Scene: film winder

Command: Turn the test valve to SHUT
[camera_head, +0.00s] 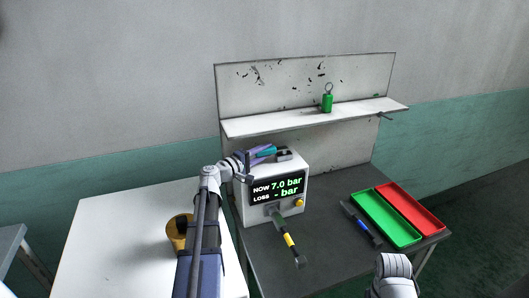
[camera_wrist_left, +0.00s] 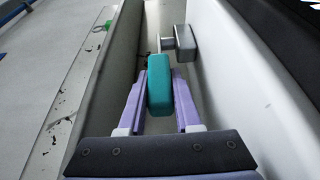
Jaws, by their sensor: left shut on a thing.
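The white test box (camera_head: 252,212) stands on the dark bench, its display (camera_head: 277,188) reading NOW 7.0 bar and LOSS - bar. A teal handle (camera_head: 266,153), apparently the test valve's, is by the box's top, beside a grey block (camera_head: 284,155). My left gripper (camera_head: 262,155) is shut on the teal handle. In the left wrist view the handle (camera_wrist_left: 160,88) sits between my purple fingers (camera_wrist_left: 160,104), with a grey fitting (camera_wrist_left: 185,43) just beyond. No SHUT marking is readable. My right gripper is out of view; only part of my right arm shows.
A blue-banded tool (camera_head: 361,224) lies beside the green tray (camera_head: 386,219) and red tray (camera_head: 410,207). A green weight (camera_head: 327,103) stands on the shelf (camera_head: 290,122).

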